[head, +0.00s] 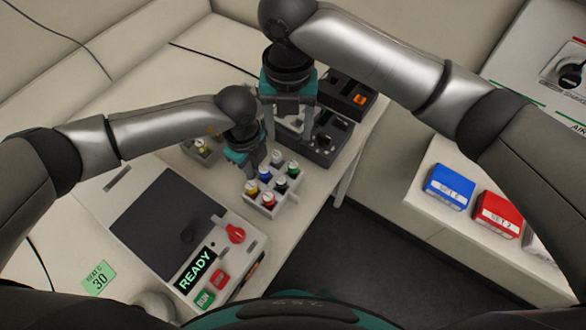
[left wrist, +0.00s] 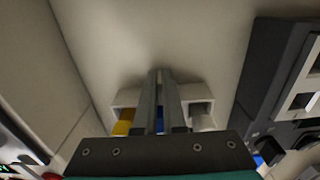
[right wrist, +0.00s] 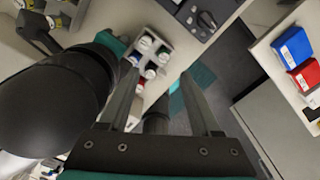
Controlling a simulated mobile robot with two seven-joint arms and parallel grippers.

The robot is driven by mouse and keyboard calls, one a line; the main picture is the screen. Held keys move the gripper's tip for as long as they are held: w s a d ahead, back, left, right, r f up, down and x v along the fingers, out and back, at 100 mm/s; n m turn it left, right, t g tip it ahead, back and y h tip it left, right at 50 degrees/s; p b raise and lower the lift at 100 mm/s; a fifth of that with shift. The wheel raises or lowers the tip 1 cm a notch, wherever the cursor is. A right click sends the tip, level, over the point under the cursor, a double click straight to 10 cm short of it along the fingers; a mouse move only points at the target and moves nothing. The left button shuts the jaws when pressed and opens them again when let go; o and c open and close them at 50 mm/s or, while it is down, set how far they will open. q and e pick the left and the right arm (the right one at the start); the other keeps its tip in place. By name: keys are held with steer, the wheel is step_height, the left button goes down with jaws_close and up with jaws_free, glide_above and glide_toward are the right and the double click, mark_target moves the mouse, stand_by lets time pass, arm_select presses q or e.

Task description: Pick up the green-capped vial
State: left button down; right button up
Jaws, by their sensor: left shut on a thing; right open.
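The vial rack (head: 268,204) holds several vials with yellow, red, blue, black, white and green caps. The green-capped vial (head: 294,169) looks to be the one at the rack's right edge. My left gripper (head: 253,165) is low over the rack's far left side, shut around what looks like the blue-capped vial (head: 264,173). In the left wrist view blue (left wrist: 160,126) shows between its fingers, with a yellow-capped vial (left wrist: 123,123) and a white-capped vial (left wrist: 203,123) on either side. My right gripper (head: 291,116) is open and empty, higher up behind the rack.
A dark device (head: 326,138) stands behind the rack to the right. The shaker (head: 170,222) reads READY in front left. Blue (head: 449,187) and red (head: 497,213) boxes lie on a right bench beyond a floor gap.

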glide_above(293, 164)
steer(key=f, duration=0.6)
steer(key=shift+w+a+f, duration=0.1)
steer(key=shift+w+a, duration=0.2)
steer(key=f, duration=0.4)
steer(key=shift+s+d+f, duration=0.35)
steer(key=shift+f, duration=0.45)
jaws_close()
